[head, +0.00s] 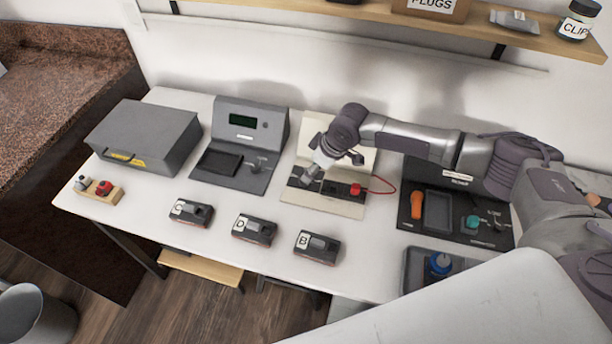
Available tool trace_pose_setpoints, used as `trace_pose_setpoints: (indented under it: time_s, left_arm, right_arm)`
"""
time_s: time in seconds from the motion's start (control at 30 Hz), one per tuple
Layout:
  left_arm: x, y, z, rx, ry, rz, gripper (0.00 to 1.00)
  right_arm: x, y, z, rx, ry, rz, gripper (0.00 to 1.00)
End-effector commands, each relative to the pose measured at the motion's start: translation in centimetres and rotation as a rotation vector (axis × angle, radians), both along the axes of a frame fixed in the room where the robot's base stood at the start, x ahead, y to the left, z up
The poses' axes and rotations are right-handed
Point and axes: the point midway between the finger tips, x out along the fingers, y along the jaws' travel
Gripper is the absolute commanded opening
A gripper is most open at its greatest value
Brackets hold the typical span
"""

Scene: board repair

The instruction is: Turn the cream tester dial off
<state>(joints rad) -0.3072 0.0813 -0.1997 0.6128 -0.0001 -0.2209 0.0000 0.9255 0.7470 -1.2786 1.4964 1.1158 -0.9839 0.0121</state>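The cream tester (342,207) stands on the white table near the middle, with an upright cream back and a dark strip across its base. A red part (355,189) with a red cable sits at the right of that strip. My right gripper (309,176) reaches in from the right and points down over the left part of the tester. It covers that area, so I cannot make out the dial or whether the fingers touch it. The finger gap is too small to judge. My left gripper is out of view.
A grey tester (240,180) with a green screen stands left of the cream one. A black tester (457,235) stands right, partly behind my arm. Modules C (191,212), D (254,229) and B (316,246) lie in front. A shelf (480,38) hangs above.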

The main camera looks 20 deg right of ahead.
Motion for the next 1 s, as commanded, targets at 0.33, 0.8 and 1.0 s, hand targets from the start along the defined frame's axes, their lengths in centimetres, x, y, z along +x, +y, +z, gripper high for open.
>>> trace_pose_setpoints:
  time_s: [0.33,0.8,1.0]
  left_arm:
    - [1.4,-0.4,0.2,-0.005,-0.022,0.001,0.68]
    - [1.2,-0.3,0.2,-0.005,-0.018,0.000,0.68]
    - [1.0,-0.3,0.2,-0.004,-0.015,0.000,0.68]
  right_arm:
    - [1.6,1.4,-5.0,0.000,0.000,0.001,0.55]
    - [1.8,1.5,-5.7,-0.001,-0.001,0.001,0.44]
    - [1.8,1.5,-5.7,-0.001,-0.001,0.001,0.10]
